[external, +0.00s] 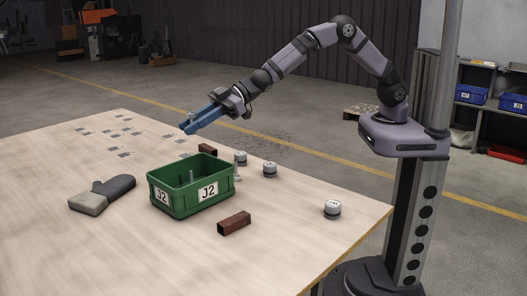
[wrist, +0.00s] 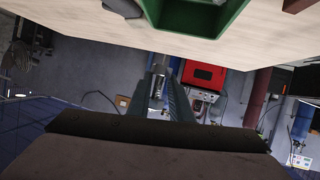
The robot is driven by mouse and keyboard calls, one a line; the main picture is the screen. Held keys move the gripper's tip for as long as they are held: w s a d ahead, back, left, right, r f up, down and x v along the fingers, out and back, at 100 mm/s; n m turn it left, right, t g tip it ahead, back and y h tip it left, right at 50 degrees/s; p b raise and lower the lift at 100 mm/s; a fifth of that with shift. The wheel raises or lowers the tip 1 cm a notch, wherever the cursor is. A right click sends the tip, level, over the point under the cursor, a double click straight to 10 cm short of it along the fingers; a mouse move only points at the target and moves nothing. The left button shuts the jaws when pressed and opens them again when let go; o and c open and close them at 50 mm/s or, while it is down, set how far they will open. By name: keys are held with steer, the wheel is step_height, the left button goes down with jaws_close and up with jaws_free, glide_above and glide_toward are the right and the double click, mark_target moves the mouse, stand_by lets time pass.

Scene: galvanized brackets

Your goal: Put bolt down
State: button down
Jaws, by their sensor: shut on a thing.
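My gripper (external: 190,128), with blue fingers, is held out above the far part of the table, beyond the green box. It is shut on a grey metal bolt. The bolt (wrist: 158,84) shows between the fingers in the wrist view, and its end (external: 190,115) sticks up by the fingertips in the external view. The green box (external: 182,209), labelled J2, stands on the table nearer the camera than my gripper. A thin grey upright piece (external: 192,176) shows inside it; I cannot tell exactly what it is.
Several flat grey pieces (external: 125,154) lie on the table (external: 60,245) at the far left. A grey and beige mitt (external: 104,194) lies left of the box. Grey round knobs (external: 332,209) and brown blocks (external: 234,222) stand around the box. The near left table is clear.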

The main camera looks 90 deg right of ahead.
step_height(320, 180, down, 10)
steer(key=b, duration=0.2)
stand_by(0.7)
steer(key=shift+f, duration=0.1)
steer(key=shift+f+b, duration=0.5)
steer(key=c, duration=1.6)
jaws_free()
steer(key=shift+c, duration=0.2)
steer(key=shift+o, duration=0.3)
steer(key=shift+r, duration=0.1)
steer(key=r+v, duration=0.1)
steer(key=v, duration=1.1)
